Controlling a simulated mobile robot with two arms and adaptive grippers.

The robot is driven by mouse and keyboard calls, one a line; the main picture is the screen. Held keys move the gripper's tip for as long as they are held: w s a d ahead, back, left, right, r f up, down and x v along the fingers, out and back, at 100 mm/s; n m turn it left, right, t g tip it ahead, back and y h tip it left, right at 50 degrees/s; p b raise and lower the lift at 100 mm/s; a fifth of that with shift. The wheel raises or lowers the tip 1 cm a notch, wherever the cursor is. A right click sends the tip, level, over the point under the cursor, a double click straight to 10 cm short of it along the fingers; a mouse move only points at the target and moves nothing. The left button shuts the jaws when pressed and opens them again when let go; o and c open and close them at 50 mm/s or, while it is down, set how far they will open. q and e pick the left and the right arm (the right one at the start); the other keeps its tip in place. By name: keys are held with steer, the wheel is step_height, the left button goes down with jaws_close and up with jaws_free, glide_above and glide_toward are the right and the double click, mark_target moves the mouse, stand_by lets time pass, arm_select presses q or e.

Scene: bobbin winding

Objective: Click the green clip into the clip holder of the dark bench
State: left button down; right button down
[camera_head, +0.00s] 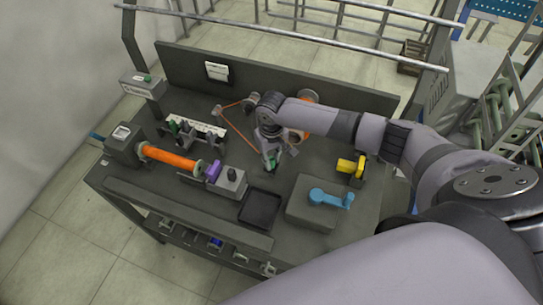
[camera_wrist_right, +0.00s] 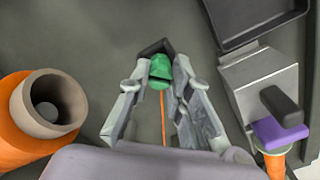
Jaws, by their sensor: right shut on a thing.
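My right gripper (camera_head: 270,163) is low over the middle of the dark bench (camera_head: 172,80), pointing down. In the right wrist view its two fingers (camera_wrist_right: 160,82) are closed around the green clip (camera_wrist_right: 160,68), which sits between the fingertips. The clip also shows as a small green spot in the head view (camera_head: 271,163). A dark angled piece (camera_wrist_right: 155,47) lies right at the clip's far side; I cannot tell whether it is the clip holder or whether the clip touches it. My left gripper is not in view.
An orange cord (camera_head: 237,130) runs to the gripper. Left of it are an orange roll (camera_head: 168,157) and a grey block with a purple lever (camera_head: 213,171). A black tray (camera_head: 260,208), a box with a blue handle (camera_head: 330,197) and a yellow part (camera_head: 351,166) stand nearby.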

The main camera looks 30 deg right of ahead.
steer(key=shift+f, duration=0.2)
steer(key=c, duration=1.4)
jaws_free()
steer(key=shift+r, duration=0.15)
step_height(320, 180, up, 12)
